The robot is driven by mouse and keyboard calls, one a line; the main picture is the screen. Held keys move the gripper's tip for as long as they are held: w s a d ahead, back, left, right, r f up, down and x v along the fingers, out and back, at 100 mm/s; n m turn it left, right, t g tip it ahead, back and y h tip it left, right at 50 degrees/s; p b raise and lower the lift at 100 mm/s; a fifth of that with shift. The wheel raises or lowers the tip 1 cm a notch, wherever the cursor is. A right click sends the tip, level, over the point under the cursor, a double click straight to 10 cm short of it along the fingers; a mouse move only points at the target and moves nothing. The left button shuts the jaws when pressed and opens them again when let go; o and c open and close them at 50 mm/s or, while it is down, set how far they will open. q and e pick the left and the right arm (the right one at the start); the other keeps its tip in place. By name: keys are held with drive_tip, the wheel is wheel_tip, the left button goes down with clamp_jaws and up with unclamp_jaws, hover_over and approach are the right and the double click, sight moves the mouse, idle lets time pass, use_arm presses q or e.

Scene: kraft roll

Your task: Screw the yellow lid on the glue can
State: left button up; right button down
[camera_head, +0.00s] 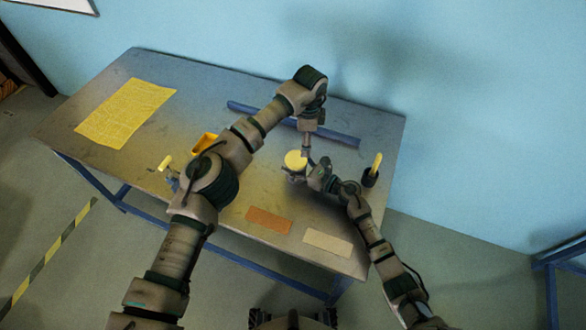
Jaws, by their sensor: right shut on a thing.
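The round pale-yellow lid (295,158) is near the middle of the table, seen from above. It sits over a small greyish body that appears to be the glue can (292,176), mostly hidden under the lid and behind the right gripper. I cannot tell whether the lid is seated or threaded. My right gripper (305,173) comes in from the right, low at the can's side, and is shut on what looks like the can. My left gripper (305,152) points down from the wrist above, at the lid's right edge. Its fingers are too small to read.
A blue bar (340,136) lies behind the lid. A dark cup (370,179) with a yellow-handled tool stands right. An orange-yellow box (204,143) and a yellow sheet (125,112) are left. A brown sheet (268,220) and tan sheet (327,242) lie along the front edge.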

sight(300, 158)
use_arm(q)
drive_tip(key=shift+d+f, duration=0.1)
drive_tip(key=shift+f, duration=0.05)
use_arm(e)
drive_tip(key=shift+d+f, duration=0.15)
drive_tip(key=shift+f, duration=0.1)
use_arm(q)
drive_tip(key=f, duration=0.2)
drive_tip(key=a+f, duration=0.1)
drive_tip(key=f, duration=0.1)
drive_tip(key=a+f, duration=0.1)
drive_tip(key=f, duration=0.1)
drive_tip(key=shift+f, duration=0.35)
use_arm(e)
drive_tip(key=shift+a, duration=0.85)
use_arm(q)
drive_tip(key=shift+d+f, duration=0.3)
drive_tip(key=shift+f, duration=0.2)
use_arm(e)
drive_tip(key=shift+d, duration=0.25)
use_arm(q)
drive_tip(key=shift+d, duration=0.25)
use_arm(e)
drive_tip(key=shift+d, duration=0.3)
